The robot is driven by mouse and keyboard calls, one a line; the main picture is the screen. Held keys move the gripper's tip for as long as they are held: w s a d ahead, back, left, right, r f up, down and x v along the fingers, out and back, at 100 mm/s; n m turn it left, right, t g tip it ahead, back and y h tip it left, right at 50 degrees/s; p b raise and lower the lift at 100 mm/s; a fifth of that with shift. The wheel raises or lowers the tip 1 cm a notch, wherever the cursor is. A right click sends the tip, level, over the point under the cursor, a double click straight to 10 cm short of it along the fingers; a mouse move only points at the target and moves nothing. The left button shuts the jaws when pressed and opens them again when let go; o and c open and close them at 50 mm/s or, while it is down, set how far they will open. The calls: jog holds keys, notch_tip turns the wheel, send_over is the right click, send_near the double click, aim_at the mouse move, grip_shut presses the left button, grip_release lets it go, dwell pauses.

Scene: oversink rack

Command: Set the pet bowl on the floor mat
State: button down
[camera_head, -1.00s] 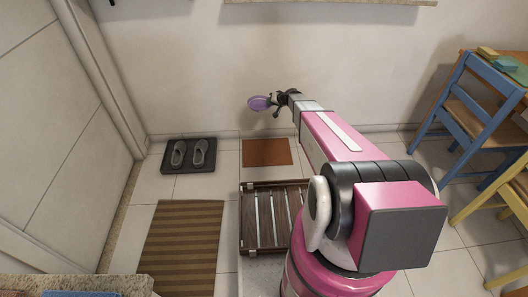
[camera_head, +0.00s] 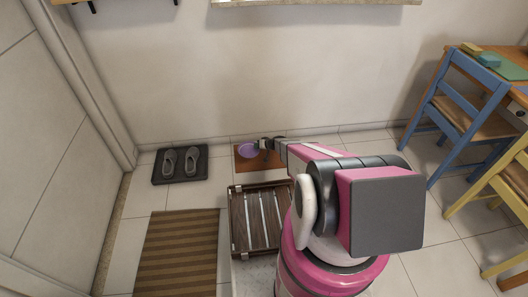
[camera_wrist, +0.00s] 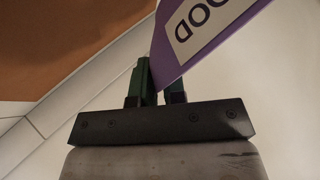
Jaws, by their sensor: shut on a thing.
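The pet bowl (camera_head: 247,151) is purple and shows in the head view over the orange-brown floor mat (camera_head: 244,164) by the back wall. My gripper (camera_head: 266,148) is shut on the bowl's right side. In the wrist view the purple bowl (camera_wrist: 205,30) has a pale label with letters ending in "OOD", and its wall lies between the fingers of my gripper (camera_wrist: 158,80). I cannot tell whether the bowl touches the mat.
A dark tray with grey slippers (camera_head: 180,163) lies left of the mat. A slatted wooden rack (camera_head: 240,222) stands in front of it. A striped brown rug (camera_head: 178,250) lies front left. A blue chair (camera_head: 455,120) and a yellow chair (camera_head: 500,185) stand at the right.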

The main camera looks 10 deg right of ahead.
jog(key=w+d+f, duration=0.6)
jog(key=w+d, duration=0.1)
jog(key=shift+f, duration=1.95)
jog(key=shift+f, duration=0.2)
jog(key=c, duration=1.2)
grip_release()
jog(key=shift+r, duration=0.15)
